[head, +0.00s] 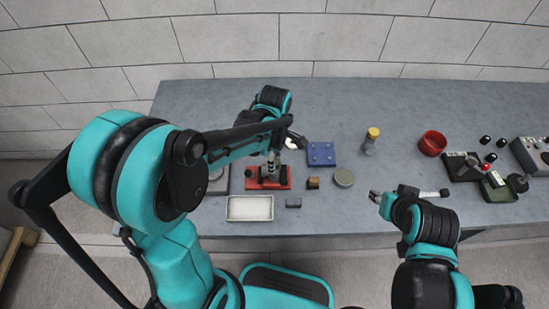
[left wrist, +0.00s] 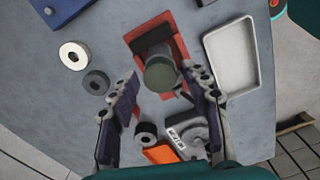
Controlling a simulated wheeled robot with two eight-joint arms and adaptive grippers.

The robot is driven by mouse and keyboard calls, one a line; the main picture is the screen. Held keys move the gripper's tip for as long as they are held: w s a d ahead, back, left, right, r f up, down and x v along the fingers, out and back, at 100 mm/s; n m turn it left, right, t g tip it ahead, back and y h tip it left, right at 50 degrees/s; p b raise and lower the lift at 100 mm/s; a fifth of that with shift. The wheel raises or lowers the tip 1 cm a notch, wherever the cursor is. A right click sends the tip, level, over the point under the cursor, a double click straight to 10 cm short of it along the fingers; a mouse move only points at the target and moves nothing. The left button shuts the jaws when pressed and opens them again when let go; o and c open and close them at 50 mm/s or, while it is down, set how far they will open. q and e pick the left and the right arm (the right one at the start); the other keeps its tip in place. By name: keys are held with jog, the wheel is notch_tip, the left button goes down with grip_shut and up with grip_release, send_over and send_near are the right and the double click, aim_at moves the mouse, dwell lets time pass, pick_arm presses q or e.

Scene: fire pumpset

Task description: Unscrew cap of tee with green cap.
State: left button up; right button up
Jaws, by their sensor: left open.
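The tee with the green cap (left wrist: 160,72) stands on a red base (left wrist: 140,32) in the left wrist view, its dull green round cap facing the camera. In the head view the red base (head: 268,184) is on the bench and the tee on it is largely hidden by my left arm. My left gripper (left wrist: 160,105) is open, its two dark fingers apart on either side below the cap in the picture, with nothing between them. In the head view my left gripper (head: 274,160) is over the red base, partly hidden. My right gripper (head: 376,195) is at the bench's front edge, its jaws unclear.
A white tray (head: 229,210) lies in front of the red base. A blue block (head: 321,154), a round tin (head: 344,178), a yellow-capped bottle (head: 370,141) and a red bowl (head: 432,144) stand to the right. A control box (head: 531,155) is far right. The back of the bench is clear.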

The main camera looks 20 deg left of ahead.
pick_arm(q)
jog(key=m, duration=0.9)
jog(key=shift+m, duration=0.4)
jog(key=m, duration=0.4)
jog(key=shift+m, duration=0.4)
jog(key=m, duration=0.5)
grip_shut()
jog(key=n, duration=0.3)
jog(key=shift+n, duration=0.4)
